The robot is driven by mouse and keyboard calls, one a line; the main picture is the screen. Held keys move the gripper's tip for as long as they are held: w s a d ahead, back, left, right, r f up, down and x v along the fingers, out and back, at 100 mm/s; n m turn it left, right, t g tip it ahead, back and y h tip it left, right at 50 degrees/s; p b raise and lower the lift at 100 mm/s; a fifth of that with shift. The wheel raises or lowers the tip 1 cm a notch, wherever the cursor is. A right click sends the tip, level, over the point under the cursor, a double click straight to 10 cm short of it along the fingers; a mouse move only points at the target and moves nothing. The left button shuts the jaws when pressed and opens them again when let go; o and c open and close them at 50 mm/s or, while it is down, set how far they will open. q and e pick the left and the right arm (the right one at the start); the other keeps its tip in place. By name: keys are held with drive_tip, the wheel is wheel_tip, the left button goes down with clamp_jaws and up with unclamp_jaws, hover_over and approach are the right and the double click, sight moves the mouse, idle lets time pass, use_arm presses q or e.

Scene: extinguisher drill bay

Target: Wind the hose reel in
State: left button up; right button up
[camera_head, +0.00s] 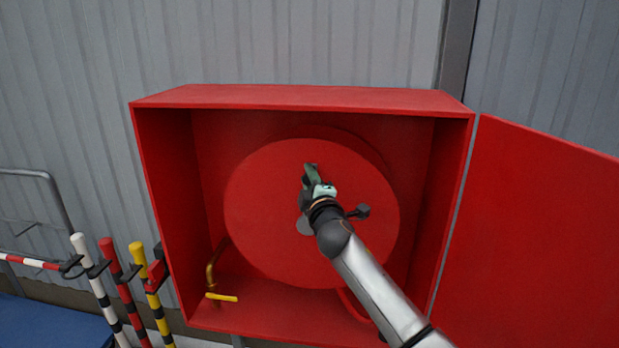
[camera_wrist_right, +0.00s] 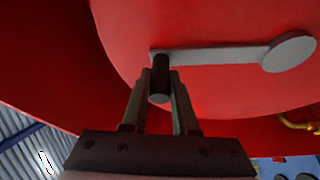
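The hose reel (camera_head: 260,190) is a large red disc inside an open red cabinet. My right gripper (camera_head: 311,177) is in front of the disc, above its round grey hub (camera_head: 304,227). In the right wrist view, a grey crank arm (camera_wrist_right: 215,56) runs from the hub (camera_wrist_right: 290,52) to a dark crank handle (camera_wrist_right: 160,80). The fingers of my right gripper (camera_wrist_right: 160,88) stand on both sides of the handle and appear shut on it. A red strip (camera_head: 352,305) shows low behind the disc; I cannot tell if it is hose. My left gripper is out of view.
The cabinet (camera_head: 300,97) has its red door (camera_head: 540,230) swung open to the right. A brass pipe (camera_head: 211,272) with a yellow lever (camera_head: 221,297) stands inside at lower left. Striped posts (camera_head: 110,300) and a blue surface (camera_head: 45,325) are outside, left.

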drive_tip(key=o, duration=0.5)
drive_tip(key=shift+s, duration=0.1)
drive_tip(key=s, duration=0.4)
drive_tip(key=s+d, duration=0.1)
drive_tip(key=s, duration=0.3)
drive_tip(key=s+f, duration=0.1)
drive_tip(key=s, duration=0.3)
drive_tip(key=shift+s+d+f, duration=0.1)
drive_tip(key=shift+d, duration=0.3)
drive_tip(key=shift+f, duration=0.1)
